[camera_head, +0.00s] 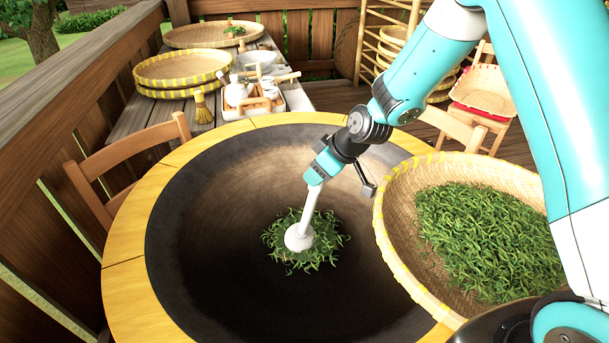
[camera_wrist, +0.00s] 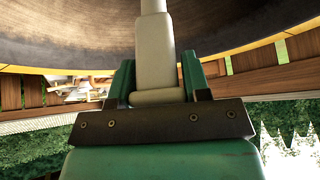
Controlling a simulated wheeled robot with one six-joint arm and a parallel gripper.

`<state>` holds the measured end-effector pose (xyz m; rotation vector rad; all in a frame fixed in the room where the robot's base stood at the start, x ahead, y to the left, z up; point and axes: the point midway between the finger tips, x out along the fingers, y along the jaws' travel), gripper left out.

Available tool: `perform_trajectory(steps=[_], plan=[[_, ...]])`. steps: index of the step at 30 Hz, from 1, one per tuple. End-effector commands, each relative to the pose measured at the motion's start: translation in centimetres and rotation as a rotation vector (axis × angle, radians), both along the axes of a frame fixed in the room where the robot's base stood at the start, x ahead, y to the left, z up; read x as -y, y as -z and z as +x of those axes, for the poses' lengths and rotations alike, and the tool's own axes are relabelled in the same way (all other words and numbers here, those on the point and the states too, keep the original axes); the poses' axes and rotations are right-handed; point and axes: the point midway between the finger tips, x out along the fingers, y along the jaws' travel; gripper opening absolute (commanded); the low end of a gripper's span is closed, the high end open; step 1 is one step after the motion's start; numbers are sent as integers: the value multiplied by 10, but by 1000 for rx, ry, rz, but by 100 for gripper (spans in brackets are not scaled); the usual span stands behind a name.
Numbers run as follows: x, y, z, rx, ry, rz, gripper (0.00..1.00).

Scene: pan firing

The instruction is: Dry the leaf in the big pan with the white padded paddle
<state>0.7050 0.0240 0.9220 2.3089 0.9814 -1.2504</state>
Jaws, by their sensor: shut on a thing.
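The big dark pan (camera_head: 215,205) fills the middle of the head view inside a yellow wooden rim (camera_head: 128,285). A small heap of green leaf (camera_head: 325,249) lies at its bottom. My gripper (camera_head: 318,172) is over the pan, shut on the handle of the white padded paddle (camera_head: 300,236). The paddle slants down, and its round pad is on or just above the middle of the leaf, hiding part of it. In the wrist view the paddle's pale handle (camera_wrist: 155,55) runs up from between my gripper's green jaws (camera_wrist: 156,85); the pad is out of sight there.
A woven basket (camera_head: 400,245) full of green leaf stands at the pan's right edge, close to my arm. A wooden chair (camera_head: 95,190) is at the left. A bench behind bears stacked yellow-rimmed trays (camera_head: 180,68) and a tea set (camera_head: 255,92). The pan's left side is clear.

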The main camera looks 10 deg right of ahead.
Motion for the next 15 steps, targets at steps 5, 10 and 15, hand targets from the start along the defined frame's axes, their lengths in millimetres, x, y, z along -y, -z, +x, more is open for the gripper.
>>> perform_trajectory(steps=[5,10,15], plan=[[24,-1,10,2,4,1,0],[46,0,18,2,3,1,0],[67,0,26,2,1,1,0]])
